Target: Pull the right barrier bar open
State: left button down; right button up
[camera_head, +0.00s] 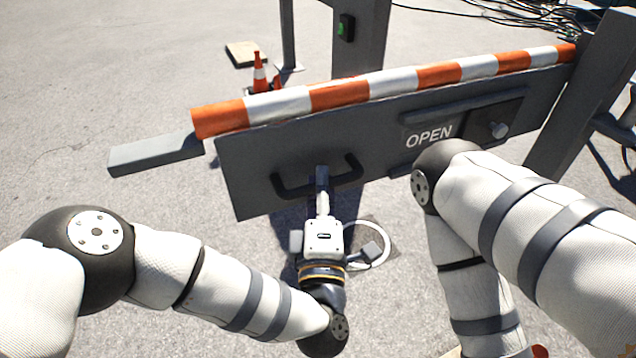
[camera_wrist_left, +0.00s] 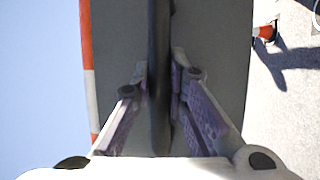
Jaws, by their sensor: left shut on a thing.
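The barrier bar (camera_head: 365,90) has orange and white stripes and slants across the head view, rising to the right. A dark grey panel (camera_head: 245,170) hangs under it, with the word OPEN on its right part. A black handle (camera_head: 290,190) sticks out of the panel's left part. It also shows as a dark rod (camera_wrist_left: 159,60) in the left wrist view. My left gripper (camera_head: 322,180) is shut on the handle, with its fingers on either side of the rod. My right arm is bent in front of the panel's right part; its gripper is out of view.
A grey post (camera_head: 590,85) stands at the bar's right end. Another post (camera_head: 360,35) with a green button stands behind the bar. A traffic cone (camera_head: 259,72) is behind it to the left. Cables (camera_head: 500,12) lie at the back right. The pavement at left is clear.

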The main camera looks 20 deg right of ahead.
pick_arm(q)
jog(key=shift+s+d, duration=0.1)
jog(key=shift+s, duration=0.1)
dwell(0.3)
jog(key=c, duration=1.6)
grip_release()
jog(key=shift+o, duration=0.2)
jog(key=v, duration=1.2)
